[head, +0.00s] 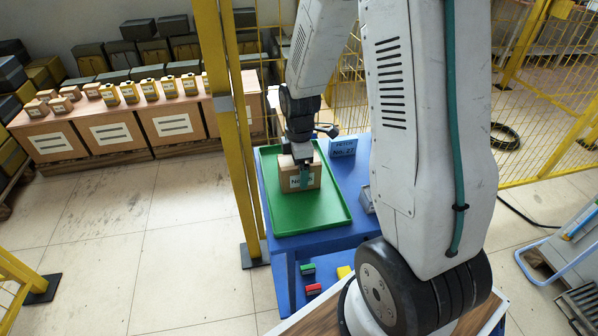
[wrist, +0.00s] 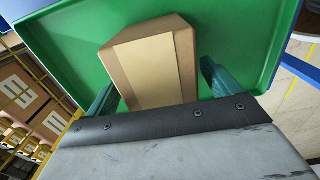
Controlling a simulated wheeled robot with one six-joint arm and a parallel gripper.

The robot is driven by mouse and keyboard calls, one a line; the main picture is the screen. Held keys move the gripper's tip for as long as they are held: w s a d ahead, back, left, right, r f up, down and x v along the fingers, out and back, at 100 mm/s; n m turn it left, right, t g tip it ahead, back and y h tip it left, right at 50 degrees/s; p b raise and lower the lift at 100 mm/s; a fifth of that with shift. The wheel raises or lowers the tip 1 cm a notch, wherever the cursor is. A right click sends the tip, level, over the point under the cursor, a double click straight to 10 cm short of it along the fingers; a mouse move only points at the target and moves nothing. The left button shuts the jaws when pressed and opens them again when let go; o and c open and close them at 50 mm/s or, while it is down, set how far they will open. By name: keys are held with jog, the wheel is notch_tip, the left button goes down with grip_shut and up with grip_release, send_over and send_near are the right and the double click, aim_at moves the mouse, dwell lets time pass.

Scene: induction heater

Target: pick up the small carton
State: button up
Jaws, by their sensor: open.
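The small carton (head: 297,185) is a brown box with a pale label, standing on the green tray (head: 290,219) on the blue table. In the wrist view the carton (wrist: 150,62) shows its top with a broad tan strip, and the green tray (wrist: 60,45) spreads around it. My gripper (head: 302,172) is over the carton in the head view. In the wrist view my gripper (wrist: 157,92) is open, with one teal finger on each side of the carton. A narrow gap shows beside the right finger; contact at the left finger is unclear.
A yellow fence post (head: 232,130) stands just left of the blue table (head: 352,190). A blue sign block (head: 343,147) is behind the tray. Large brown boxes (head: 115,130) with small cartons on top line the far left. Floor at left is clear.

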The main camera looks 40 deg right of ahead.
jog(key=shift+f, duration=0.6)
jog(key=c, duration=1.3)
jog(key=shift+r, duration=0.1)
